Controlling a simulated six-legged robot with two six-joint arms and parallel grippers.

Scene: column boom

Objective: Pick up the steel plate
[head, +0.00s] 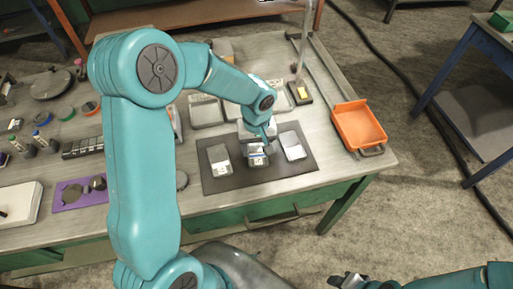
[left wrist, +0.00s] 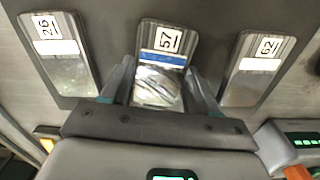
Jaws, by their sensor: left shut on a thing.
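Three similar metallic plates lie in a row on a dark mat (head: 235,184). In the left wrist view they carry labels: the plate marked 26 (left wrist: 66,68), the middle plate marked 57 with a blue stripe (left wrist: 160,80), and the plate marked 62 (left wrist: 246,84). Which one is steel I cannot tell by looks. My left gripper (head: 259,146) is shut on the middle plate, with a finger on each side of it; whether the plate is clear of the mat is not plain. My right gripper (head: 348,280) is at the bottom edge, away from the table, its jaws unclear.
An orange tray (head: 358,126) stands at the table's right edge. Grey trays (head: 206,113) sit behind the mat. A purple mat with dark pieces (head: 68,203) and several small jars are at the left. A thin upright post stands behind the plates.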

